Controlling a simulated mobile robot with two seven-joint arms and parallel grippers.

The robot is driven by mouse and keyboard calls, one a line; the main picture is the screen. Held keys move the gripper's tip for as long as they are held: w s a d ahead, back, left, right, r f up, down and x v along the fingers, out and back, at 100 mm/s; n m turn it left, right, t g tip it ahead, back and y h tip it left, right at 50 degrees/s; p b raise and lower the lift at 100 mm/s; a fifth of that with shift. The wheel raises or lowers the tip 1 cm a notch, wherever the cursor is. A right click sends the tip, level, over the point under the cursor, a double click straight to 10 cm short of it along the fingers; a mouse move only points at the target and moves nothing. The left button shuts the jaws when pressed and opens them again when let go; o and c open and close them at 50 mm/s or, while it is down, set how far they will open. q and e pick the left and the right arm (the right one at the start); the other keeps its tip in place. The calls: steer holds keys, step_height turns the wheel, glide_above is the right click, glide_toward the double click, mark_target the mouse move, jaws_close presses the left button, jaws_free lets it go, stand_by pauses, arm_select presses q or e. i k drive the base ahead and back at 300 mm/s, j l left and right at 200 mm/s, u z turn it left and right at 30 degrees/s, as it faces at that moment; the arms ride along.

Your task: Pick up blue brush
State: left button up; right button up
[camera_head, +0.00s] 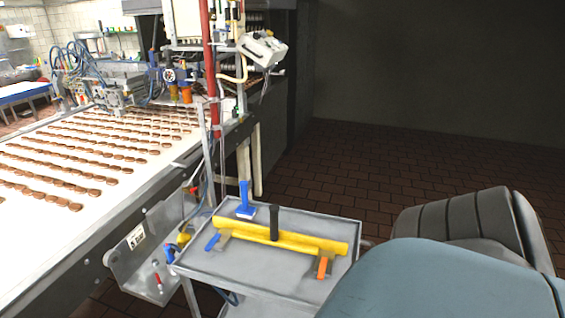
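A blue brush (245,198) stands upright near the back left of a grey tray-topped cart (205,262). Its blue handle points up and its pale base rests on the tray. A long yellow tool (310,243) with a black upright handle (274,222) lies just in front of it. Neither of my grippers is in view, so I cannot see how they stand relative to the brush.
Two scrapers, one with a blue handle (212,242) and one with an orange handle (322,267), lie by the yellow tool. A conveyor (60,235) with rows of brown biscuits runs on the left. A red post (210,70) rises behind the cart. Brown tiled floor (345,170) is open behind.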

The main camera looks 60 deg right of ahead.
mark_target(242, 210)
steer(key=i+z, duration=0.1)
steer(key=z, duration=2.35)
steer(key=j+z, duration=0.95)
